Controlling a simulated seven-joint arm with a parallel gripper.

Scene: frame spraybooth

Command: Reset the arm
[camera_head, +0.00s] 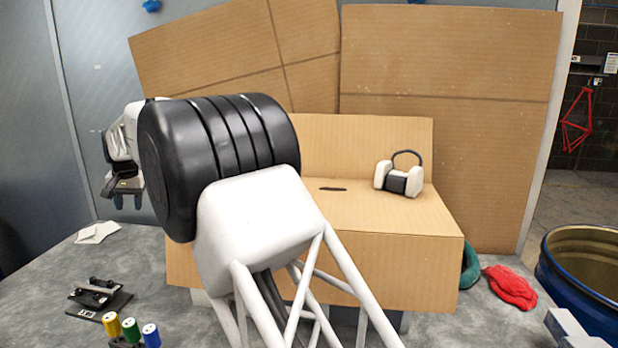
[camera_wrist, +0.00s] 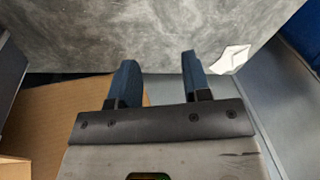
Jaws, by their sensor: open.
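My gripper (camera_head: 127,202) hangs at the left in the head view, beyond my large black arm joint, with its fingers pointing down. In the wrist view my gripper (camera_wrist: 158,62) shows two dark blue fingers set well apart with nothing between them. Below the fingers is grey table surface (camera_wrist: 90,35). My own arm hides part of the middle of the table and the left part of the cardboard box in the head view.
A cardboard box (camera_head: 400,245) bears a white and dark headset-like item (camera_head: 398,178). White paper (camera_head: 97,232) lies at left. A black device (camera_head: 97,297) and coloured spools (camera_head: 131,330) stand front left. Red cloth (camera_head: 510,287) and a blue barrel (camera_head: 575,290) are right.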

